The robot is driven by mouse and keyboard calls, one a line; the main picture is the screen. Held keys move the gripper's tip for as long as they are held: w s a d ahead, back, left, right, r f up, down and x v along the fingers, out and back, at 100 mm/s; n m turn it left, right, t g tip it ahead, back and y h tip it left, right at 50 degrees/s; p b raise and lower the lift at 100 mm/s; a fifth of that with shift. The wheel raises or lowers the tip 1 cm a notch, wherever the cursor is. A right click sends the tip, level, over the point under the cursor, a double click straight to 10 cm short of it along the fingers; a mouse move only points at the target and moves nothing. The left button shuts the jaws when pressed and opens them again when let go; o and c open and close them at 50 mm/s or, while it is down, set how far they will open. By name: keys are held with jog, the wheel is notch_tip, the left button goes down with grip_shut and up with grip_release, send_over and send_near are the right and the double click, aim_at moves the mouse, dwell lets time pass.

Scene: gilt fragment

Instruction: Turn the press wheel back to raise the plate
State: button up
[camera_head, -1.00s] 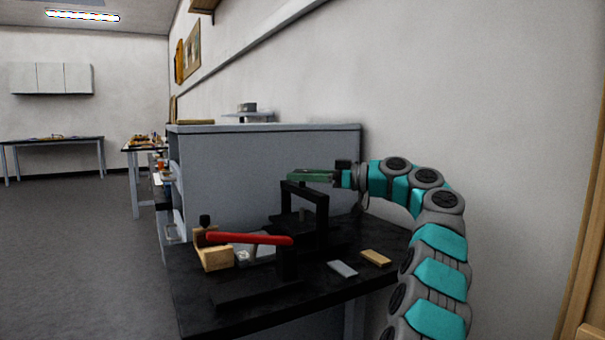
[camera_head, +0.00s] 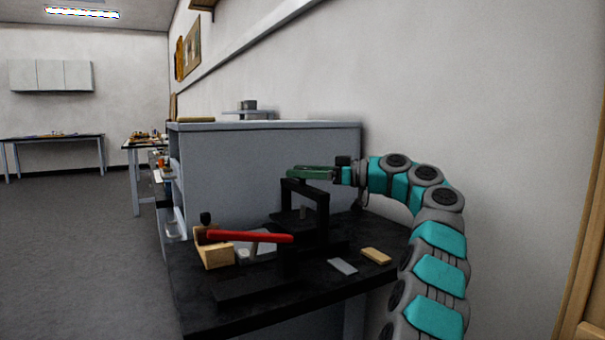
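The black press frame (camera_head: 323,210) stands on the dark bench. A dark plate (camera_head: 290,219) and a short grey piece (camera_head: 303,212) show inside its opening. A green part (camera_head: 311,173) lies flat across the top of the frame. It is seen nearly edge-on, and I cannot tell for certain whether it is the press wheel or includes my fingers. My gripper (camera_head: 338,176) comes in from the right at the level of this green part and meets its right end. The fingertips are too small and overlapped to tell whether they are open or shut.
A wooden block (camera_head: 214,253) is at the bench's left. A grey piece (camera_head: 342,266) and a tan piece (camera_head: 376,256) lie at the right. A grey cabinet (camera_head: 265,175) stands behind.

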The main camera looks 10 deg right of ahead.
jog(key=shift+o, duration=1.4)
jog(key=shift+f, duration=0.1)
jog(key=shift+d, duration=0.1)
jog(key=v, duration=0.7)
jog(key=shift+s+d, duration=0.2)
jog(key=shift+d, duration=0.05)
